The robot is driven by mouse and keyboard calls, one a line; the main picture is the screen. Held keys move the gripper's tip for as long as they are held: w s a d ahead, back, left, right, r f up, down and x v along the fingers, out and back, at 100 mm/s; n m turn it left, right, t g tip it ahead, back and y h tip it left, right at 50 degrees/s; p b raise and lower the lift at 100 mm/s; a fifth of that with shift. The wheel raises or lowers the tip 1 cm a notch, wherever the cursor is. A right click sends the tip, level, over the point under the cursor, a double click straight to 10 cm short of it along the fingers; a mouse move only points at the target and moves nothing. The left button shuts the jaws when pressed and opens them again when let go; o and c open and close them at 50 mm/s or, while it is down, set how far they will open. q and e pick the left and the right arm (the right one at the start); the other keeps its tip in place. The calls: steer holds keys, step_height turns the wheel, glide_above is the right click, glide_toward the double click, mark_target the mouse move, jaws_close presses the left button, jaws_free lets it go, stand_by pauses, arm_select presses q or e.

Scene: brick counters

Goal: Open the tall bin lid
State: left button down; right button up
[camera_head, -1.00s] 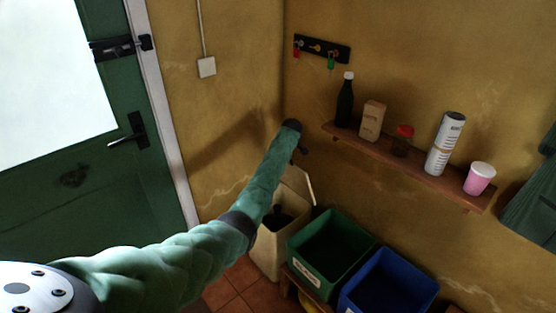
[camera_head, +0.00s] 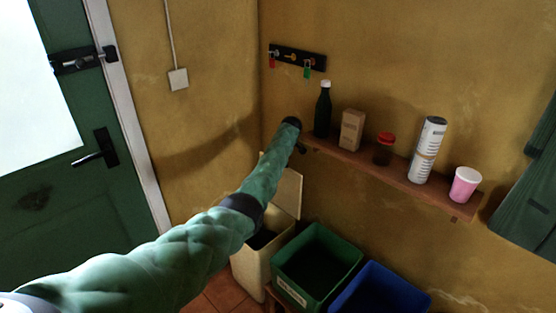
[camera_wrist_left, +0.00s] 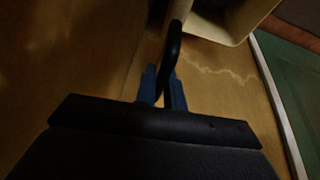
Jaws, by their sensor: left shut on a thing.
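The tall cream bin (camera_head: 250,270) stands on the floor in the corner, left of a green crate. Its lid (camera_head: 289,192) is raised, standing steeply above the bin's back edge, and the dark inside of the bin shows. My left arm crosses in front of the bin and hides part of the lid and the opening. In the left wrist view my left gripper (camera_wrist_left: 163,82) is shut on a black handle (camera_wrist_left: 172,50) beside a pale edge. The bin's pale rim (camera_wrist_left: 243,30) shows at the top right there. My right gripper is not in view.
A green crate (camera_head: 330,291) and a blue crate (camera_head: 368,267) stand right of the bin. A wooden shelf (camera_head: 400,184) above holds a bottle (camera_head: 322,112), a carton (camera_head: 351,130), a jar, a tube and a pink cup (camera_head: 465,186). A green door (camera_head: 75,200) is left.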

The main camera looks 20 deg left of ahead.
arm_select(q)
steer(key=shift+w+d, duration=0.1)
steer(key=shift+w, duration=0.05)
stand_by(0.3)
steer(key=c, duration=1.5)
jaws_free()
